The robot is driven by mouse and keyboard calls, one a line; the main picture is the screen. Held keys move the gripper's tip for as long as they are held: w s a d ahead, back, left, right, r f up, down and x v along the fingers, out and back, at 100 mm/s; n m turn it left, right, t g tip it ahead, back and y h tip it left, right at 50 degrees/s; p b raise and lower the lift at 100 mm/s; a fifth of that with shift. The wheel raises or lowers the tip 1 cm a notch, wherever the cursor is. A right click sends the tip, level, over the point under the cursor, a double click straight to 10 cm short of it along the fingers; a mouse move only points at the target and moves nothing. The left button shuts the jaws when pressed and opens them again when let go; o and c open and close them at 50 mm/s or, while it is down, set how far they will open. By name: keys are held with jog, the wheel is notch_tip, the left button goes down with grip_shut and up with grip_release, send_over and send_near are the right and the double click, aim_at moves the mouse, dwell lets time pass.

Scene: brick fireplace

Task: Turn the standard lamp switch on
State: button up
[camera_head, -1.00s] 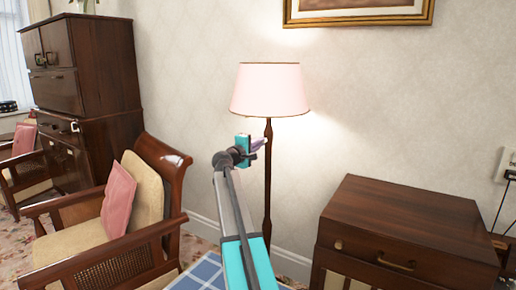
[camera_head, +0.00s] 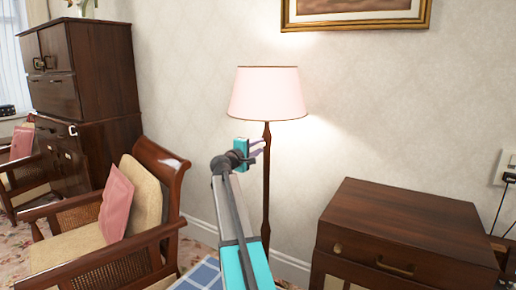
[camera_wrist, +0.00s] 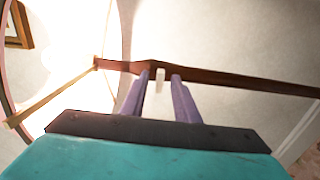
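The standard lamp has a pale pink shade (camera_head: 267,94) and a dark wooden pole (camera_head: 266,190). Its shade looks lit, with a bright glow on the wall. In the wrist view the pole (camera_wrist: 240,80) runs sideways and the glowing inside of the shade fills the left. A small pale switch piece (camera_wrist: 160,75) shows at the pole, in the gap between my fingertips. My gripper (camera_head: 260,147) is just below the shade, at the pole. Its two purple fingers are apart in the wrist view (camera_wrist: 161,76). I cannot tell whether they touch the pole or switch.
A wooden armchair with a pink cushion (camera_head: 116,202) stands to the left. A wooden cabinet (camera_head: 405,230) stands to the right, with a wall socket (camera_head: 508,165) beyond it. A tall dark cupboard (camera_head: 85,100) is at the far left. The patterned wall is behind the lamp.

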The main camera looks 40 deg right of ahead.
jog(key=v, duration=1.3)
jog(key=shift+a+p, duration=0.25)
jog(key=shift+p, duration=0.05)
jog(key=shift+s, duration=0.1)
